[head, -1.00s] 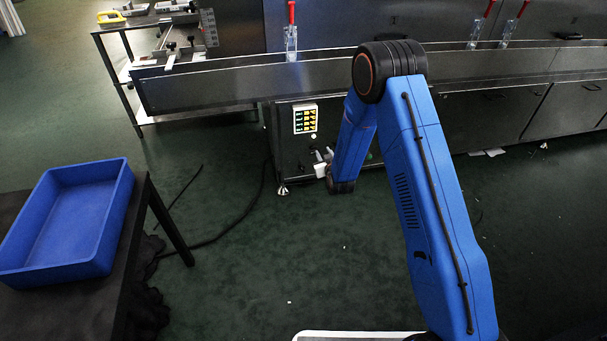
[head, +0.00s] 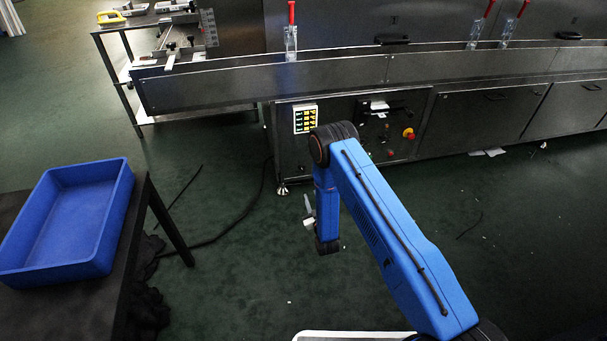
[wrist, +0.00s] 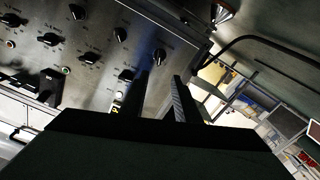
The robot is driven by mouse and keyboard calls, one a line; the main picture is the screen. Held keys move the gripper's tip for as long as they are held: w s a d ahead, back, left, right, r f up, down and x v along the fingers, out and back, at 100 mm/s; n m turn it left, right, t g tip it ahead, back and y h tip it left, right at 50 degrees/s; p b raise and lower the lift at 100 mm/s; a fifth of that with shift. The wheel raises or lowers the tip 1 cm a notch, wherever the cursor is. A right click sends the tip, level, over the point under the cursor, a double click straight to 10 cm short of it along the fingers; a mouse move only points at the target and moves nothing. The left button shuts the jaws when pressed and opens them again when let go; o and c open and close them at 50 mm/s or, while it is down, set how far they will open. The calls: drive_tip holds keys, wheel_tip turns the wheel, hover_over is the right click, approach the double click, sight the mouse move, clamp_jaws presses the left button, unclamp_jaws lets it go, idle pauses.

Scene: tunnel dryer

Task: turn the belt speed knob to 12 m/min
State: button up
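In the wrist view a dark metal control panel (wrist: 100,18) carries several black knobs, such as one knob (wrist: 160,55) close beyond the fingertips and another (wrist: 125,76) left of them. Their labels are too small to read, so I cannot tell which is the belt speed knob. My gripper (wrist: 162,82) has its two fingers apart with nothing between them. It is short of the panel and touches no knob. In the head view my gripper (head: 308,213) hangs low in front of the machine, and my arm hides part of the panel (head: 350,112).
A red emergency button (head: 408,134) sits on the panel's right in the head view. A conveyor (head: 330,72) with clear holders runs above. A blue bin (head: 70,215) stands on a dark table at left. Cables lie on the floor. Floor before the machine is mostly clear.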

sight(303, 170)
drive_tip(key=x, duration=1.7)
drive_tip(key=shift+w, duration=0.15)
clamp_jaws()
